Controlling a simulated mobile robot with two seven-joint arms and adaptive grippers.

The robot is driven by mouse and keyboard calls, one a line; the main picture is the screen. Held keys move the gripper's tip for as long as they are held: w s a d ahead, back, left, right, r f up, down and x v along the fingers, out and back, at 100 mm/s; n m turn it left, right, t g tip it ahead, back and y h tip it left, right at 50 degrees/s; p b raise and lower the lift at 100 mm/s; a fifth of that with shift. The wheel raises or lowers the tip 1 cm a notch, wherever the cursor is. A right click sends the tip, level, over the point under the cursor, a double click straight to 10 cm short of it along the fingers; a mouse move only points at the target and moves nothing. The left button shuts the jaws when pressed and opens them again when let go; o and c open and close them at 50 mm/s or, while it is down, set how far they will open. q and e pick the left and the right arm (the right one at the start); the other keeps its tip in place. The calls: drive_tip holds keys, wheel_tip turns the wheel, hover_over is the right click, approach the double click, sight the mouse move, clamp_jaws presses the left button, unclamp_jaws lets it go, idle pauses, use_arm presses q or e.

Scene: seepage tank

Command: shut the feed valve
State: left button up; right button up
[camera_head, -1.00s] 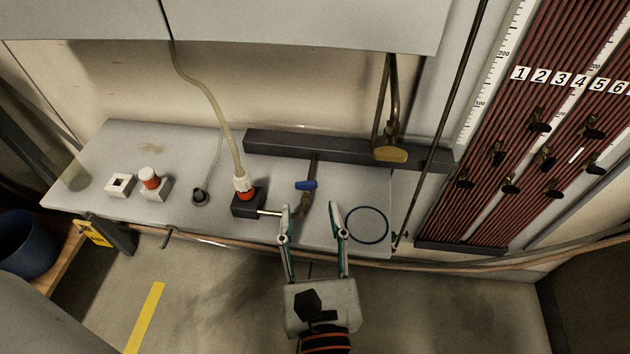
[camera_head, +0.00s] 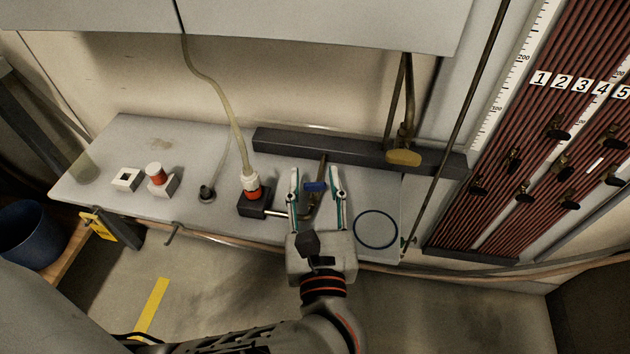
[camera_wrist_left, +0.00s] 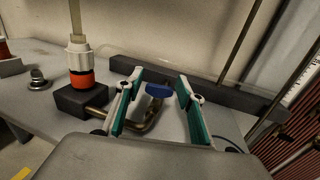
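The feed valve shows as a blue handle (camera_head: 314,186) on a brass pipe (camera_head: 325,163) above the bench. My left gripper (camera_head: 316,174) is open, its two fingers on either side of the blue handle and apart from it. In the left wrist view the blue handle (camera_wrist_left: 159,90) sits between the open fingers (camera_wrist_left: 160,82), near their tips. The pipe (camera_wrist_left: 145,126) bends below the handle toward a black block. Whether a finger touches the handle cannot be told. My right gripper is not in view.
A black block (camera_head: 252,205) with an orange and white fitting and hose stands left of the valve. A dark bar (camera_head: 350,150) runs behind. A dark blue ring (camera_head: 375,229) lies to the right. A manometer board (camera_head: 545,140) stands further right.

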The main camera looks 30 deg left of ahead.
use_arm(q)
drive_tip(key=c, duration=0.7)
drive_tip(key=shift+a+f+m+h, duration=0.1)
drive_tip(key=shift+m+h, duration=0.3)
drive_tip(key=shift+m+t+h+b, duration=0.35)
drive_tip(key=shift+m+t+h, duration=0.3)
drive_tip(key=shift+h, duration=0.35)
drive_tip(key=shift+m+t+h, duration=0.25)
drive_tip(key=shift+m+h, duration=0.2)
drive_tip(key=shift+h, duration=0.35)
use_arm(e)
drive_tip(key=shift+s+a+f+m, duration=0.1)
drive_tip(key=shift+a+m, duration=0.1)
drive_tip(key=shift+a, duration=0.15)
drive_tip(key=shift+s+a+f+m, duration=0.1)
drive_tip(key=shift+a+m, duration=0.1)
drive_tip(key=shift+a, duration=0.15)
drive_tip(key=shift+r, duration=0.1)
